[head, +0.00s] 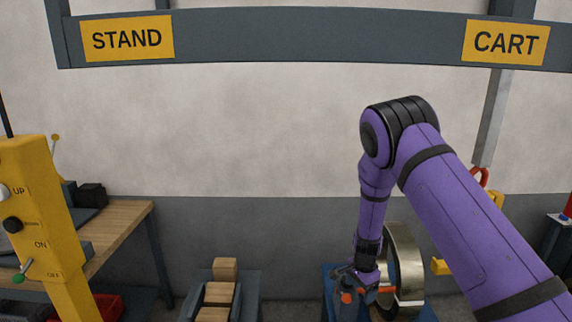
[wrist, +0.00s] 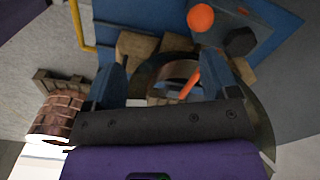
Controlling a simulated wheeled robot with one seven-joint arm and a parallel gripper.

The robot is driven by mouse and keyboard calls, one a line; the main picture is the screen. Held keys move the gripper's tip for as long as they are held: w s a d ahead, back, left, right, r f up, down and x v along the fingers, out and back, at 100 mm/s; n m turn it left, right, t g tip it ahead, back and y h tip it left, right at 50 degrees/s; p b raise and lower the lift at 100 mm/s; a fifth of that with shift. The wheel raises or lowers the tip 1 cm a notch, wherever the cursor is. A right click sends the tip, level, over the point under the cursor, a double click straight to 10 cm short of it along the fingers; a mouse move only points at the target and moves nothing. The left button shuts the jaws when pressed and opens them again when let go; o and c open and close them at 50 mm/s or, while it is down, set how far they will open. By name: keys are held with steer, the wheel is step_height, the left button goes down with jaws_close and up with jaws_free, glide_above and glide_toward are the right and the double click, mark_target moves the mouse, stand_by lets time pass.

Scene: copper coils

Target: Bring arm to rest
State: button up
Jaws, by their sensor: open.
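My purple arm reaches down at the right of the head view, with its forearm hanging almost upright. My gripper (head: 362,282) is low, beside a large brass-grey coil (head: 405,262) that stands on edge at a blue cart (head: 333,312). In the wrist view my gripper (wrist: 162,72) is open, its two blue fingers apart. Part of the coil (wrist: 262,130) shows behind and below the fingers. An orange rod (wrist: 190,84) shows between them. I cannot tell whether a finger touches the coil.
An overhead beam (head: 320,37) carries STAND and CART signs. A yellow control post (head: 42,220) and a wooden bench (head: 118,225) stand left. A stand with wooden blocks (head: 252,285) is at bottom centre.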

steer(key=s+d+r+n+t+y, duration=0.1)
steer(key=s+r+n, duration=0.3)
steer(key=r, duration=1.3)
steer(key=s+d+r+n+t+y, duration=0.15)
steer(key=s+r, duration=0.55)
steer(key=r, duration=1)
steer(key=s+d+r+n+t, duration=0.1)
steer(key=s+r, duration=0.3)
steer(key=s, duration=0.5)
steer(key=s+d+r+n+h, duration=0.1)
steer(key=s+r+n, duration=0.3)
steer(key=s, duration=0.5)
steer(key=s+d+r+n+t+h, duration=0.1)
steer(key=s+d+r+n, duration=0.1)
steer(key=s+r, duration=0.3)
steer(key=s, duration=0.4)
steer(key=shift+d+t, duration=0.25)
steer(key=shift+t, duration=0.1)
steer(key=shift+h, duration=0.25)
